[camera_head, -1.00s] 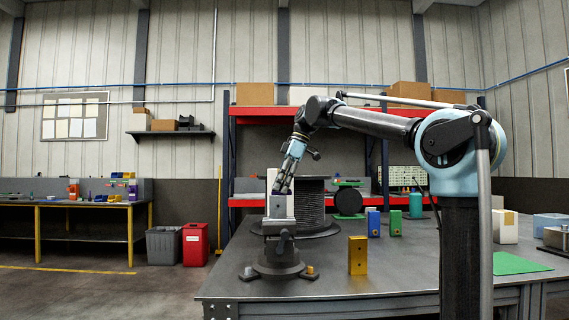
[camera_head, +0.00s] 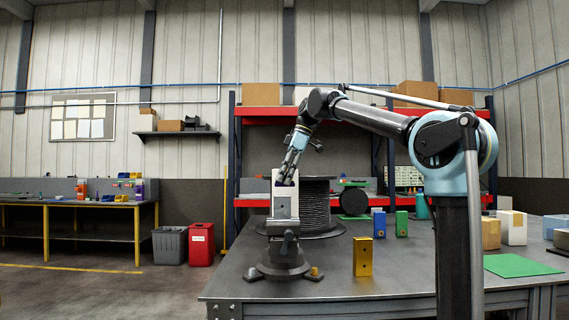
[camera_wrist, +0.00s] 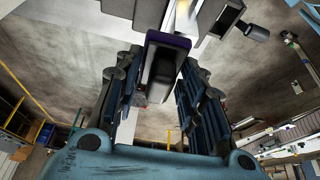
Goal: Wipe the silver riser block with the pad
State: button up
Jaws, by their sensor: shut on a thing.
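The silver riser block (camera_head: 284,207) stands upright on a dark vise-like stand (camera_head: 284,260) at the table's front left. My gripper (camera_head: 286,176) reaches down from above to the block's top. In the wrist view my gripper (camera_wrist: 160,82) is shut on the dark grip of the pad (camera_wrist: 168,41), whose purple edge shows. The pad lies at or very close to the block's upper part; contact is hard to tell. Part of the pad is hidden behind my fingers and its own grip.
A large dark cable reel (camera_head: 316,205) stands close behind the block. A yellow block (camera_head: 362,256) stands to its right, with blue (camera_head: 379,224) and green (camera_head: 402,224) blocks farther back. A green mat (camera_head: 522,266) lies at right. The front middle of the table (camera_head: 420,275) is clear.

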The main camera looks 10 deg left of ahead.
jog(key=shift+a+r, duration=0.35)
jog(key=shift+r, duration=0.45)
jog(key=shift+s+a+r, duration=0.1)
jog(key=shift+s+r, duration=0.05)
jog(key=shift+r, duration=1.8)
